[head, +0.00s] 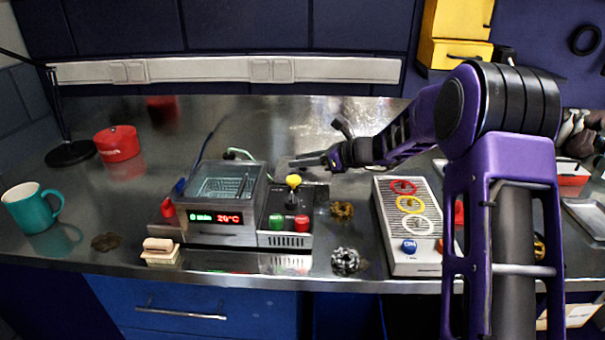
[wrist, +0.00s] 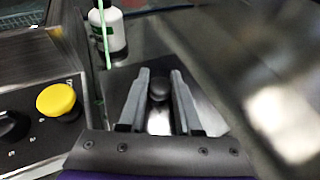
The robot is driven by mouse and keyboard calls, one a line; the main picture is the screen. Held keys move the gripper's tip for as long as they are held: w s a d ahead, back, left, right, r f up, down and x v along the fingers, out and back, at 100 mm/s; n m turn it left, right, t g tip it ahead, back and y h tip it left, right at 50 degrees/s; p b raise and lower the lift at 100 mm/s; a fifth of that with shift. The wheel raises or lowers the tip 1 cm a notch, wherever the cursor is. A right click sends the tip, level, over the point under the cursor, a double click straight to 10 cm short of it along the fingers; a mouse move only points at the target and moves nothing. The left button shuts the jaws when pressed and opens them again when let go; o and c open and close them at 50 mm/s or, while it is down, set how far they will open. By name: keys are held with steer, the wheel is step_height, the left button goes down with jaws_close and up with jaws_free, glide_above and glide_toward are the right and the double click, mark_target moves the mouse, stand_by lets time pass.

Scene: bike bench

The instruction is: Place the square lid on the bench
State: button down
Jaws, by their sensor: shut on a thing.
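My gripper (head: 308,160) reaches in from the right in the head view, above the bench behind the control box. In the wrist view my gripper (wrist: 158,82) has its two grey fingers on either side of a round black knob. The knob seems to belong to the square lid (wrist: 159,122), whose bright metal shows between the fingers. The metal bench (head: 325,115) lies below. I cannot tell whether the lid touches it.
An open water bath (head: 225,215) stands left of my gripper. Beside it is a control box (head: 290,240) with a yellow knob (wrist: 57,101). A bottle (wrist: 107,32) stands close behind. A panel with coloured rings (head: 408,225) is at right. The back of the bench has free room.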

mark_target(310, 170)
steer(key=shift+f, duration=1.65)
steer(key=shift+f+b, duration=0.1)
steer(key=shift+b, duration=0.2)
steer(key=shift+f, duration=0.15)
steer(key=c, duration=0.6)
jaws_free()
steer(key=shift+r, duration=0.25)
steer(key=shift+d+r, duration=0.1)
steer(key=shift+d, duration=0.15)
steer(key=p+v, duration=0.1)
steer(key=v, duration=1)
steer(key=shift+s+d+r, duration=0.15)
